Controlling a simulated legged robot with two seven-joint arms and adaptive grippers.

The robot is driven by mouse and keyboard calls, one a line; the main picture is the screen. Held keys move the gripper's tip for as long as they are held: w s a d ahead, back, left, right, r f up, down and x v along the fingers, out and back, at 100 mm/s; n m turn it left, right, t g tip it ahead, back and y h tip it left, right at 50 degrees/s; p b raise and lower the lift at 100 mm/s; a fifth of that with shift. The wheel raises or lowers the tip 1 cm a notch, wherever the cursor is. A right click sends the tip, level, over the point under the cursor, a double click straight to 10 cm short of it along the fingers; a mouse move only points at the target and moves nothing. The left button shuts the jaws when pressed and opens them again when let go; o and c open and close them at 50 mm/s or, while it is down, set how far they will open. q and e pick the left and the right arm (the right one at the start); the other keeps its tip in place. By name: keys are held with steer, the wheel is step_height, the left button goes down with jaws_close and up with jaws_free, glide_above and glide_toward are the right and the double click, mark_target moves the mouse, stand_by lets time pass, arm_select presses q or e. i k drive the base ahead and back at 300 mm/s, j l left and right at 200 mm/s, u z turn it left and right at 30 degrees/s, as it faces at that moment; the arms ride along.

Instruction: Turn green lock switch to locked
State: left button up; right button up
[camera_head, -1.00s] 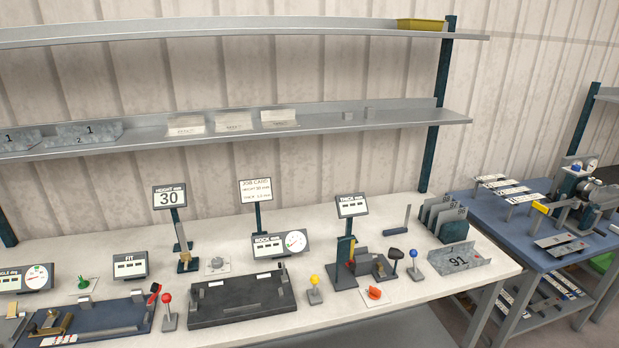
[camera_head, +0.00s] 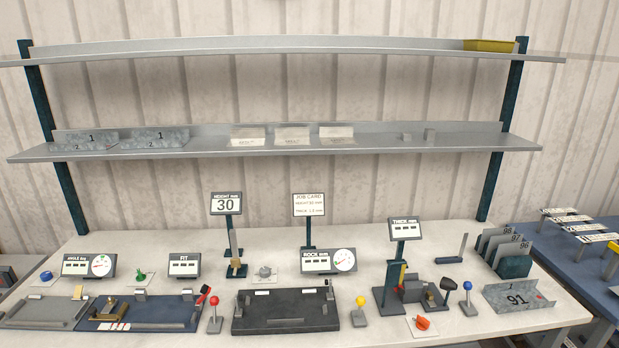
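A small green lock switch (camera_head: 140,276) sits on a white square plate on the bench, between the ANGLE display (camera_head: 89,265) and the FIT display (camera_head: 184,265). Its knob is small here, and I cannot tell which position it points to. The blue fixture (camera_head: 140,314) with a brass part lies in front of it. Neither of my grippers shows in the head view.
The white bench (camera_head: 380,330) carries a black tray (camera_head: 285,312), a red-knobbed lever (camera_head: 214,316), a yellow-knobbed lever (camera_head: 359,312), a blue-knobbed lever (camera_head: 468,299) and an orange switch (camera_head: 422,323). Two shelves hang above. A blue table (camera_head: 590,270) stands at the right.

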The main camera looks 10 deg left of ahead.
mark_target(141, 277)
steer(key=u, duration=1.55)
steer(key=i+j+z, duration=0.15)
steer(key=z, duration=0.25)
steer(key=i+j+z, duration=0.15)
steer(key=z, duration=0.25)
steer(key=i+j+z, duration=0.1)
steer(key=j+z, duration=0.3)
steer(key=l, duration=0.1)
